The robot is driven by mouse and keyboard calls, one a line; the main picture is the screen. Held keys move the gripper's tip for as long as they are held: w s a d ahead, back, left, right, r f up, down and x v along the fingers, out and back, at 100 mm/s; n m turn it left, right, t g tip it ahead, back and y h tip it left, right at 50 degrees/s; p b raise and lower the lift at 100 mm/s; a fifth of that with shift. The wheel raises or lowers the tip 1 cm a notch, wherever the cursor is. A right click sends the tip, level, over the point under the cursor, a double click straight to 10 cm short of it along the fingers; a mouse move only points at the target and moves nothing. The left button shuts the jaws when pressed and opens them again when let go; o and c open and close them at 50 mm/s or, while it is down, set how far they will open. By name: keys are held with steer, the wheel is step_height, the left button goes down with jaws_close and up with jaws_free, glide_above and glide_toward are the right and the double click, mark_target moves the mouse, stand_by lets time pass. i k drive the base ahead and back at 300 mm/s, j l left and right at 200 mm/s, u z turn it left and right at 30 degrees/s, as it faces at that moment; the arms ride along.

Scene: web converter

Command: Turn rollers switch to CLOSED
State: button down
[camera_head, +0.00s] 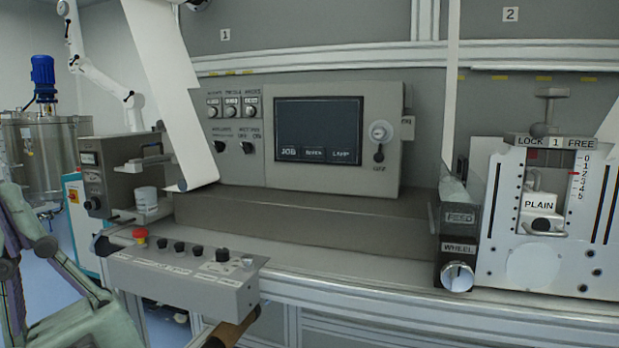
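The grey control panel (257,88) stands at the back of the bench, with a dark screen (319,130) in its middle. Left of the screen are three round knobs in a row, and below them two black rotary switches, a left one (219,147) and a right one (247,147). The small labels above these switches are too blurred to read surely. I cannot tell which one is the rollers switch or how it is set. A key-like switch (379,147) sits right of the screen. I do not make out my gripper in this view.
A grey button box (187,275) with a red mushroom button (140,235) juts out at the front left. A white web (168,85) hangs left of the panel. A white plate (500,255) with a scale stands at right. The bench before the panel is clear.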

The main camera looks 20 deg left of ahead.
mark_target(219, 146)
steer(key=j, duration=0.5)
steer(key=i+j+u, duration=0.15)
steer(key=j, duration=0.85)
steer(key=i+u, duration=0.05)
